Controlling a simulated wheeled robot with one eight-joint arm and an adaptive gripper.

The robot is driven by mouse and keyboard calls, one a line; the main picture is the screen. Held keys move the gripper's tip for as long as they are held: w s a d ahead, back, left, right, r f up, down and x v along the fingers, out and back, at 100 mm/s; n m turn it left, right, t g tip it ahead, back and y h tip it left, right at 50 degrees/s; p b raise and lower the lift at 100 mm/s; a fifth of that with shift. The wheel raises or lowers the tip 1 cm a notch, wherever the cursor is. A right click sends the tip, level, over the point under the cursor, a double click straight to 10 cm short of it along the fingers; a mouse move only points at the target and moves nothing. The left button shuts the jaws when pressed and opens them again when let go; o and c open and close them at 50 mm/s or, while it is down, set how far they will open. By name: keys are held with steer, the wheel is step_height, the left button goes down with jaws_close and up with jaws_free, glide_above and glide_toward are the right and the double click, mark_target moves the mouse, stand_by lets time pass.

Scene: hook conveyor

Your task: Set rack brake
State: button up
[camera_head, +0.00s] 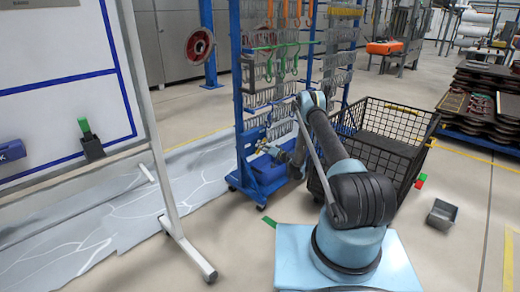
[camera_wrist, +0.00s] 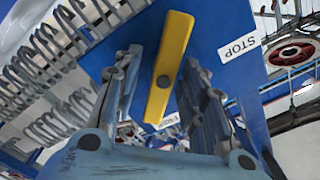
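The blue rack (camera_head: 241,95) stands in the middle of the head view, hung with rows of hooks. Its brake lever, a yellow bar (camera_wrist: 170,62) with a dark round pivot, sits on a blue plate (camera_wrist: 219,28) in the wrist view. A white STOP label (camera_wrist: 238,46) is on the plate to the lever's right. My gripper (camera_wrist: 160,66) is open, one finger on each side of the lever, with visible gaps. Whether a finger touches it I cannot tell. In the head view my gripper (camera_head: 268,149) is at the rack's lower part; the lever is hard to make out there.
A black wire crate (camera_head: 408,120) stands right of the rack, close to my arm. A whiteboard on a wheeled stand (camera_head: 160,150) is at the left. A small grey bin (camera_head: 441,215) lies on the floor at right.

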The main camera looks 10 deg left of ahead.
steer(key=shift+a, duration=0.1)
steer(key=shift+a, duration=0.15)
jaws_close()
steer(key=shift+d, duration=0.25)
steer(key=shift+a, duration=0.2)
steer(key=shift+a+m, duration=0.1)
steer(key=shift+m, duration=0.7)
steer(key=m, duration=0.4)
steer(key=shift+f, duration=0.1)
steer(key=shift+m, duration=1.5)
